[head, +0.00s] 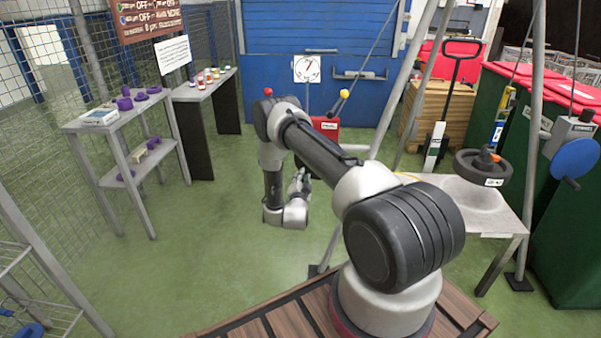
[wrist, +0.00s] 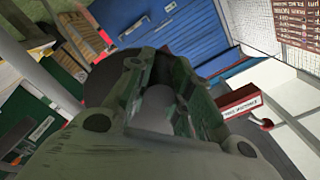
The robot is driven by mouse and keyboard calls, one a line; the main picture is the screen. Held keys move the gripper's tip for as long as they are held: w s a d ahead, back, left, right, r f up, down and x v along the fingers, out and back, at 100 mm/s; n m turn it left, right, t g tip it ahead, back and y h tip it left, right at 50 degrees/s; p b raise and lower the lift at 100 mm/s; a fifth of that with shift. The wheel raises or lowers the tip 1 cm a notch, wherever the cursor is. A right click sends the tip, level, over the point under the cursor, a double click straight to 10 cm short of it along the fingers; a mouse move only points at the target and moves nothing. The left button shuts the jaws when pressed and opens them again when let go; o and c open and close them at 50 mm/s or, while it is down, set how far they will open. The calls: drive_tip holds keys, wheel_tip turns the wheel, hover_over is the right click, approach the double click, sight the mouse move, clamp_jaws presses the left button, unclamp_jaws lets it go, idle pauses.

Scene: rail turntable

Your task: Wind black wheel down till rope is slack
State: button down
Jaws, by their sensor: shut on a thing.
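A blue wheel (head: 575,158) with a dark handle is on a grey winch box (head: 566,133) farther right. My gripper (head: 301,184) is low in the middle, well left of both wheels. In the wrist view my gripper (wrist: 160,82) is shut on a grey rounded thing, mostly hidden by the fingers.
Metal legs (head: 435,45) of a tall frame stand between my gripper and the black wheel. A red box (head: 325,127) stands behind my gripper. Shelves (head: 118,118) with purple items stand left. Green bins (head: 570,225) are at the right. Green floor is clear centre-left.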

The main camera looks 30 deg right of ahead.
drive_tip(key=shift+s+d+f+n, duration=0.15)
drive_tip(key=shift+d+f+n, duration=0.05)
drive_tip(key=shift+f+n, duration=0.1)
drive_tip(key=shift+s+d+f+n, duration=0.4)
drive_tip(key=shift+d+f+n, duration=0.15)
drive_tip(key=shift+n, duration=0.55)
drive_tip(key=shift+s+d+f+n, duration=0.25)
drive_tip(key=shift+d+n, duration=0.1)
drive_tip(key=shift+n, duration=0.25)
drive_tip(key=shift+s+d+f+n, duration=0.25)
drive_tip(key=shift+d+n, duration=0.1)
drive_tip(key=shift+n, duration=0.25)
drive_tip(key=shift+s+d+f+n, duration=0.15)
drive_tip(key=shift+s+d+n, duration=0.2)
drive_tip(key=shift+n, duration=0.25)
drive_tip(key=shift+s+d+f+n, duration=0.2)
drive_tip(key=shift+d+n, duration=0.15)
drive_tip(key=shift+n, duration=0.25)
